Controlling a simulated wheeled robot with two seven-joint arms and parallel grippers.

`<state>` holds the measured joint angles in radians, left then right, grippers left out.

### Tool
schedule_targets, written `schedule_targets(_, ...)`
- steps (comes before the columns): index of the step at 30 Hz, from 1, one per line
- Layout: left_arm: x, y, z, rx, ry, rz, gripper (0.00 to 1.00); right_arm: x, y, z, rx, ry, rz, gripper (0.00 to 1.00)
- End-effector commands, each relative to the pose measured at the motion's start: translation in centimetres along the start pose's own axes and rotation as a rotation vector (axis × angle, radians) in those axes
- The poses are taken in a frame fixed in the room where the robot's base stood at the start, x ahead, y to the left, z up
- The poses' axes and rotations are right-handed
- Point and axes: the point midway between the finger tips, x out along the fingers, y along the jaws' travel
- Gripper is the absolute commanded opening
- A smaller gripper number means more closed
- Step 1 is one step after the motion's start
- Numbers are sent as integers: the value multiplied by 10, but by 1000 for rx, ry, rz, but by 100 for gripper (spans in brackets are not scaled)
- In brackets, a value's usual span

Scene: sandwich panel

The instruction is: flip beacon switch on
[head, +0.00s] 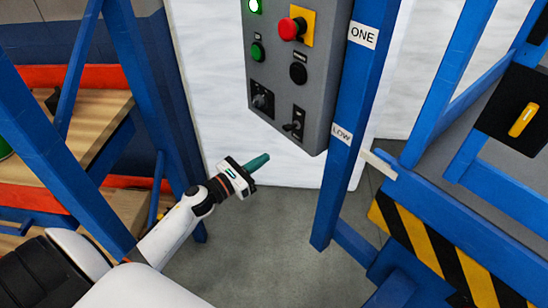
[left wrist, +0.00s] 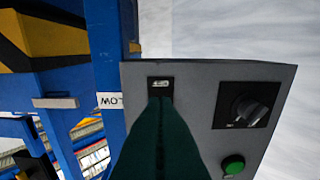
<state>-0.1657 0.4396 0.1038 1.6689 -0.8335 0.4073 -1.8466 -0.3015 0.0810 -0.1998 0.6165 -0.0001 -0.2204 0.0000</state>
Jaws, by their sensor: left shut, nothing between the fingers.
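The grey control panel (head: 277,75) hangs beside the blue post in the head view. A small lever switch (head: 293,126) on a dark plate is at its lower right; its lettering is too small to read. My left gripper (head: 258,162), with teal fingers, is shut and empty, below and left of that switch. Contact cannot be told. My right gripper is not in view.
Near the switch are a rotary knob (head: 262,98), a black button (head: 298,73), a green button (head: 257,51) and a red mushroom button (head: 291,28). The blue post (head: 350,120) stands right; wooden shelves (head: 100,125) stand left.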

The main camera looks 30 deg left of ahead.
Motion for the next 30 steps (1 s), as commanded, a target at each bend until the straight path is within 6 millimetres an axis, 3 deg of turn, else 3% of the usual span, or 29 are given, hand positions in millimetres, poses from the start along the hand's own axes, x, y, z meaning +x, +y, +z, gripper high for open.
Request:
schedule_targets(3,-23,1,2,0,-2,2,0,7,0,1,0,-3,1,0)
schedule_targets(9,-42,0,-1,0,0,0,0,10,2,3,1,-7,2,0)
schedule_targets(30,-46,-1,4,-32,-8,-10,0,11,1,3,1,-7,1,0)
